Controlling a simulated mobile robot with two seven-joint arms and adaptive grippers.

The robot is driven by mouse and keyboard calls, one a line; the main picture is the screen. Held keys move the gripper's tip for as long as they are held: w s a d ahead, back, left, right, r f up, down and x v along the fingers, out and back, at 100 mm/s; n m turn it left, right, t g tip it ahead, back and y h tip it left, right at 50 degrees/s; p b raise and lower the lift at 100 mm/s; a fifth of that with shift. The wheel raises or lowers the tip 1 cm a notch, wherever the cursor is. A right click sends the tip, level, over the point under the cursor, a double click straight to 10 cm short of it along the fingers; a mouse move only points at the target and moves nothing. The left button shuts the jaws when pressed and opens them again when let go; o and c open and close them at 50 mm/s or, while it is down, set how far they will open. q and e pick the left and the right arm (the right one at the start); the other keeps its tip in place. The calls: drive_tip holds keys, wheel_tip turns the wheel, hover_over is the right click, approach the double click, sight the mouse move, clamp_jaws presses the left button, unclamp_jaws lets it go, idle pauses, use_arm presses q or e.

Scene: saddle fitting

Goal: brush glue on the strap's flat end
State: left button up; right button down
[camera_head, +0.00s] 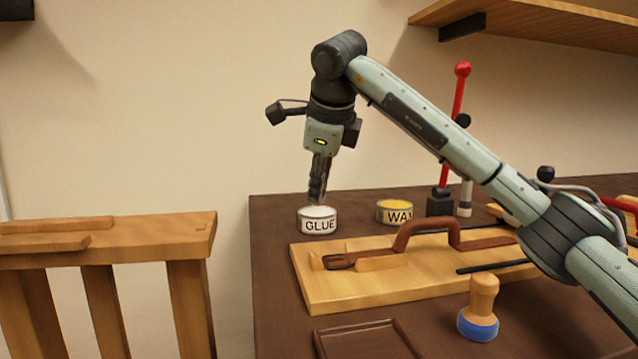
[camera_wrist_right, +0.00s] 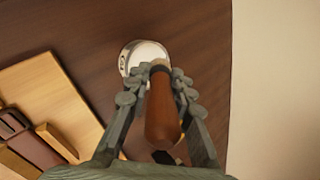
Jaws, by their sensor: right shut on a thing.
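My right gripper (camera_head: 318,188) points down over the white tin marked GLUE (camera_head: 318,221). In the right wrist view, its fingers (camera_wrist_right: 159,78) are shut on a brush with a brown handle (camera_wrist_right: 164,118). The brush's lower end is at or just above the mouth of the glue tin (camera_wrist_right: 143,55); the bristles are hidden, so I cannot tell if they touch the glue. The brown strap (camera_head: 407,232) lies on the wooden board with a raised loop, and part of it shows in the right wrist view (camera_wrist_right: 28,143). My left gripper is out of view.
A blue-based wooden-handled tool (camera_head: 480,310) and a dark tray (camera_head: 366,342) are in front. A wooden rack (camera_head: 120,240) stands left.

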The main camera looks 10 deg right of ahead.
drive_tip(key=shift+f+b, duration=0.35)
drive_tip(key=shift+f, duration=0.25)
idle(1.1)
drive_tip(key=shift+r, duration=0.1)
wheel_tip(320, 180, up, 7)
drive_tip(key=p, duration=0.6)
idle(0.6)
